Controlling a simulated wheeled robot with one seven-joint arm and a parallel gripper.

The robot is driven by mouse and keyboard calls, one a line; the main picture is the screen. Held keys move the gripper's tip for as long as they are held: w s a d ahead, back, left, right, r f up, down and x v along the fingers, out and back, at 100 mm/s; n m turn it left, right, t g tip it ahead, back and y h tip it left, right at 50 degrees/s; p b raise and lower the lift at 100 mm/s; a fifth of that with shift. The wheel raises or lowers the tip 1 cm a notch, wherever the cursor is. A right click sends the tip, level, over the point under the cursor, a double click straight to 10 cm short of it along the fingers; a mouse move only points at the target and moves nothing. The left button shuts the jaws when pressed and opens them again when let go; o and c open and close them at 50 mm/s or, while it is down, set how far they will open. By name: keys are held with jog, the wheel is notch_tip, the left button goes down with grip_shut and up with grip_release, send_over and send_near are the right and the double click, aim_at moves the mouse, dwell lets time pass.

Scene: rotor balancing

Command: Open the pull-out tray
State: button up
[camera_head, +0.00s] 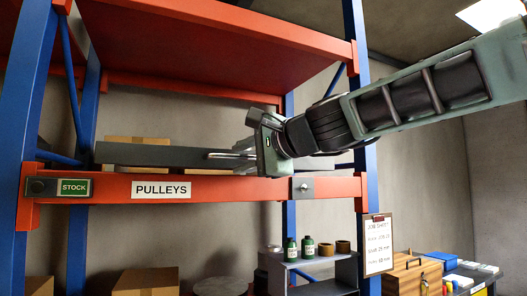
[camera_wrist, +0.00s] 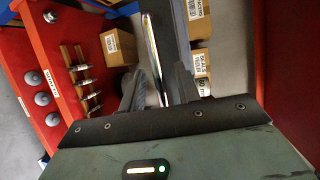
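The pull-out tray (camera_head: 165,156) shows in the head view as a long dark grey panel just above the orange shelf beam labelled PULLEYS. A shiny metal bar, which looks like its handle (camera_head: 228,155), shows at its right end beside my gripper (camera_head: 256,152). In the wrist view the bright bar (camera_wrist: 153,50) runs between the two dark fingers of my gripper (camera_wrist: 160,85). The fingers stand close on either side of it; whether they press on it is unclear. My gripper and wrist hide the tray's right end in the head view.
The beam (camera_head: 230,188) carries a STOCK label (camera_head: 74,187) and a small knob (camera_head: 304,187). Blue uprights (camera_head: 357,90) flank the rack. Below stand a grey shelf with green bottles (camera_head: 308,247), a job sheet (camera_head: 378,244) and a wooden box (camera_head: 412,275).

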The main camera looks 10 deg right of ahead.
jog(key=b+v, duration=1.2)
jog(key=v, duration=0.5)
jog(key=shift+b, duration=0.35)
jog(key=s+a+f+n+g+h, duration=0.1)
jog(key=a+f+n+g, duration=0.2)
jog(key=f, duration=0.9)
jog(key=s+a+f+n+g+h, duration=0.1)
jog(key=a+f+n+g+h, duration=0.15)
jog(key=f, duration=0.85)
jog(key=s+a+f+n+g+h, duration=0.1)
jog(key=a+f+n+g, duration=0.15)
jog(key=f, duration=0.95)
jog(key=s+d+f+n+g+h, duration=0.2)
jog(key=s+f+n, duration=0.3)
jog(key=s+f, duration=0.3)
jog(key=s+d+f+n+g+h, duration=0.2)
jog(key=s+d+f+n, duration=0.3)
jog(key=f, duration=1)
jog(key=s+h, duration=0.1)
jog(key=s, duration=0.2)
jog(key=shift+s+n, duration=0.3)
jog(key=shift+s, duration=0.05)
